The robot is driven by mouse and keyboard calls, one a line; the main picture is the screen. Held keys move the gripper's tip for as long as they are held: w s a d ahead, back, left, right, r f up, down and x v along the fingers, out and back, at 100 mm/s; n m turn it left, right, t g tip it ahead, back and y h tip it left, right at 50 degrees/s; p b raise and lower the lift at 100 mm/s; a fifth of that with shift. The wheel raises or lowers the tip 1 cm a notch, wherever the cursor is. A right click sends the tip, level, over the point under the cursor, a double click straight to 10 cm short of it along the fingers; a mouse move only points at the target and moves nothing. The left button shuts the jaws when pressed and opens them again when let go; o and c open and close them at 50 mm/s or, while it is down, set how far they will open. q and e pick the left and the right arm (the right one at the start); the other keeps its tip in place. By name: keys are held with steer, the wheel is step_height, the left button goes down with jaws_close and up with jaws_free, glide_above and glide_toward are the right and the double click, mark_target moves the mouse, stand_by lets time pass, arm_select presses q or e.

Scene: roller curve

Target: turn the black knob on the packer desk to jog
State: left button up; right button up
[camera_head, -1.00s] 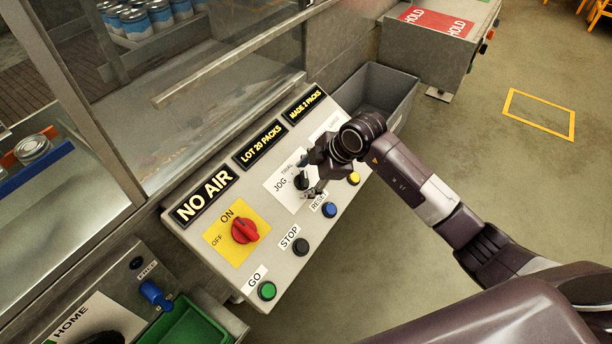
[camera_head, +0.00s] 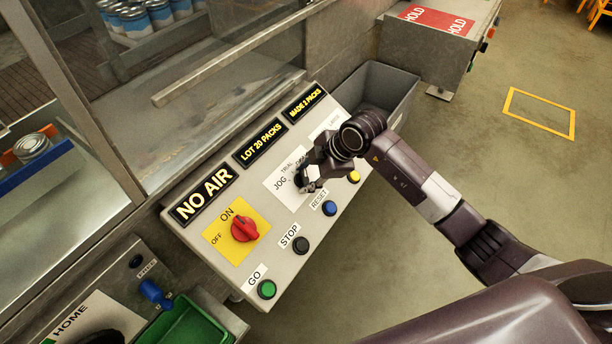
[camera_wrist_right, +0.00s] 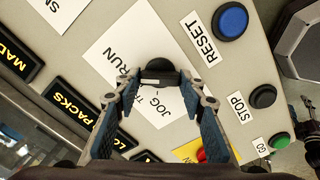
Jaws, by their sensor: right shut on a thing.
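The black knob (camera_wrist_right: 158,70) sits on a white plate (camera_wrist_right: 122,55) lettered JOG, TRIAL and RUN on the packer desk (camera_head: 272,267). My right gripper (camera_wrist_right: 160,80) is shut on the knob, one finger on each side, as the right wrist view shows. In the head view the right gripper (camera_head: 309,178) covers the knob and part of its plate; JOG and TRIAL stay readable beside it. A pale mark shows on the knob's near edge, but I cannot tell surely which word it points to. My left gripper is not in view.
A red switch (camera_head: 244,229) on a yellow plate is left of the knob. STOP (camera_head: 301,246), RESET (camera_head: 329,208), green GO (camera_head: 267,289) and yellow (camera_head: 354,177) buttons line the front edge. A NO AIR display (camera_head: 204,193) is lit. A grey bin (camera_head: 398,84) stands behind.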

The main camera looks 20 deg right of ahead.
steer(key=n+b, duration=0.2)
steer(key=n, duration=0.3)
steer(key=shift+d+f, duration=0.1)
steer(key=shift+f, duration=0.05)
steer(key=n+b, duration=0.2)
steer(key=n, duration=0.1)
steer(key=shift+n, duration=0.3)
steer(key=n+b, duration=0.4)
steer(key=n, duration=0.1)
steer(key=shift+f+b, duration=0.1)
steer(key=shift+b, duration=0.25)
steer(key=shift+s+n+b, duration=0.1)
steer(key=shift+n+b, duration=1.1)
steer(key=shift+n, duration=0.6)
steer(key=shift+r, duration=0.2)
steer(key=o, duration=1.2)
steer(key=shift+c, duration=0.2)
steer(key=shift+r, duration=0.1)
